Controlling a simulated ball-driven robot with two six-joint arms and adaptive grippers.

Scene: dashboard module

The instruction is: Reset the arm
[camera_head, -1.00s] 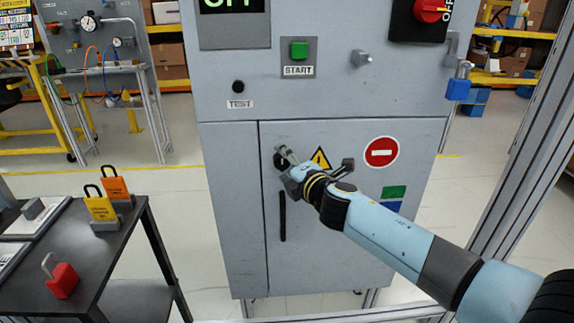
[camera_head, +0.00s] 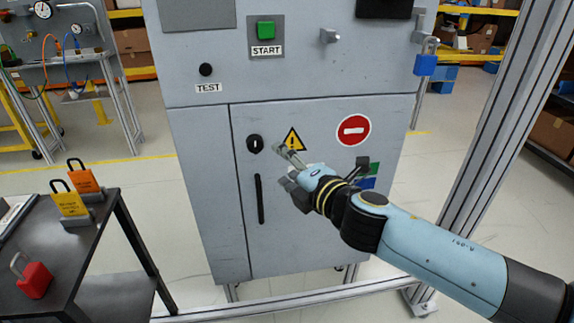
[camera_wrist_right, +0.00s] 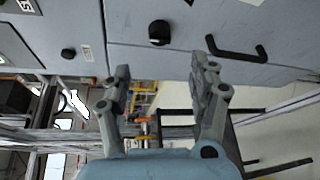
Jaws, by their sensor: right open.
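My right arm comes in from the lower right of the head view. Its gripper (camera_head: 283,164) is in front of the grey cabinet's lower door (camera_head: 300,230), just right of the black round knob (camera_head: 254,144) and the black door handle (camera_head: 260,200). In the right wrist view the gripper (camera_wrist_right: 165,85) has its fingers spread wide with nothing between them. The knob (camera_wrist_right: 159,32) and the handle (camera_wrist_right: 238,52) show beyond the fingertips, apart from them. My left gripper is not in view.
A black table (camera_head: 85,245) at the left carries a yellow padlock (camera_head: 70,203), an orange padlock (camera_head: 84,179) and a red padlock (camera_head: 34,280). A blue padlock (camera_head: 425,64) hangs at the cabinet's right side. A metal frame post (camera_head: 495,130) stands to the right. A green start button (camera_head: 266,30) is above.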

